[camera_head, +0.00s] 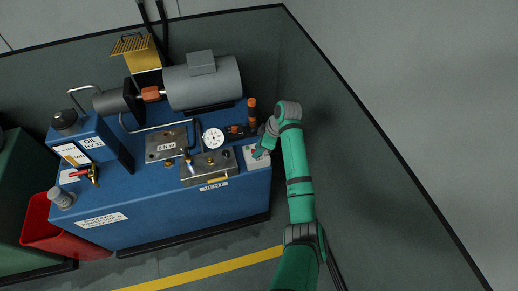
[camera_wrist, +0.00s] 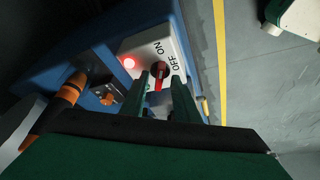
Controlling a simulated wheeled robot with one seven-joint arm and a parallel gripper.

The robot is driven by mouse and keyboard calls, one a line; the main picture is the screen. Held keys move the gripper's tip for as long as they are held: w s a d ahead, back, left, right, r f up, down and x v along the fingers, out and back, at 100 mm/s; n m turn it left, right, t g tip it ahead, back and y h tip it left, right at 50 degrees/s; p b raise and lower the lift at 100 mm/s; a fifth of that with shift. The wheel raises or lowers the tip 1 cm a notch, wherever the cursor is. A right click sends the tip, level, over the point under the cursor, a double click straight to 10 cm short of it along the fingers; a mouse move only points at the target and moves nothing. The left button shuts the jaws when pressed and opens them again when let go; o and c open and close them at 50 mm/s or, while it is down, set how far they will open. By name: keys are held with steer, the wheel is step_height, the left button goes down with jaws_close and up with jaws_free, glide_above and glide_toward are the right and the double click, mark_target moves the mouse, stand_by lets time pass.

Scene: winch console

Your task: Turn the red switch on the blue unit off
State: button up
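The blue unit (camera_head: 150,210) stands left of my arm in the head view. Its white switch plate (camera_head: 262,161) is at the right end of the top, partly hidden by my gripper (camera_head: 264,147). In the wrist view the plate (camera_wrist: 143,47) carries the words ON and OFF and a glowing red lamp (camera_wrist: 129,63). The red switch (camera_wrist: 159,80) has a dark round base, and its handle lies roughly in line with ON. My gripper (camera_wrist: 160,90) is open, one dark green finger on each side of the handle, with small gaps visible. I cannot tell how deep the fingertips reach.
An orange-topped post (camera_head: 252,111), a gauge (camera_head: 213,139) and a metal valve block (camera_head: 205,168) marked VENT stand left of the plate. A grey motor (camera_head: 203,84) is behind. A red bin (camera_head: 45,230) is at far left. Floor to the right is clear.

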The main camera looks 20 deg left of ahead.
steer(key=shift+c, duration=0.7)
steer(key=shift+d, duration=0.1)
jaws_close()
steer(key=shift+m, duration=0.4)
steer(key=m+t, duration=0.1)
steer(key=m, duration=0.1)
steer(key=m+t, duration=0.1)
steer(key=m, duration=0.1)
steer(key=shift+s+m+h, duration=0.2)
steer(key=shift+m+h, duration=0.1)
steer(key=m+t, duration=0.1)
steer(key=m, duration=0.2)
steer(key=m+t+h, duration=0.1)
steer(key=m, duration=0.2)
steer(key=shift+s, duration=0.1)
steer(key=shift+m+h, duration=0.3)
steer(key=shift+m, duration=0.1)
steer(key=shift+o, duration=0.7)
jaws_free()
